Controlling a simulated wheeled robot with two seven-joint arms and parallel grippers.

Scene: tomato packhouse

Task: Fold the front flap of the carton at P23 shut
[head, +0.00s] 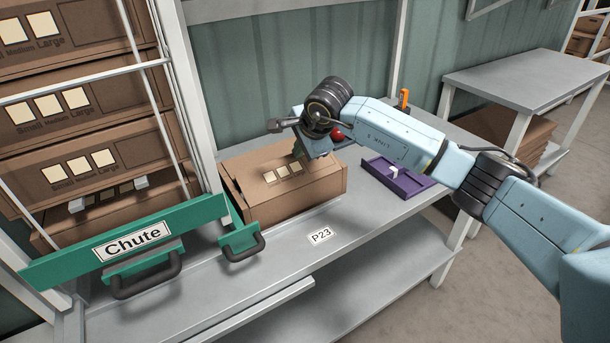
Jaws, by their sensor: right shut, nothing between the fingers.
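A brown carton (315,193) sits on the grey bench behind the P23 label (321,236). A panel with three pale squares (282,173) lies about flat across its top at the front. A narrow edge stands out along the carton's left side. My right gripper (298,152) points down at the back part of the carton's top, shut and empty. Its wrist hides the carton's far edge, and I cannot tell whether the fingertips touch the cardboard. My left gripper is not in view.
A green bar labelled Chute (190,217) with black handles crosses the front left, before stacked cartons (105,150). A purple tray (412,184) holding a white piece lies right of the carton. A red round object (338,133) is behind my wrist. Bench around P23 is clear.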

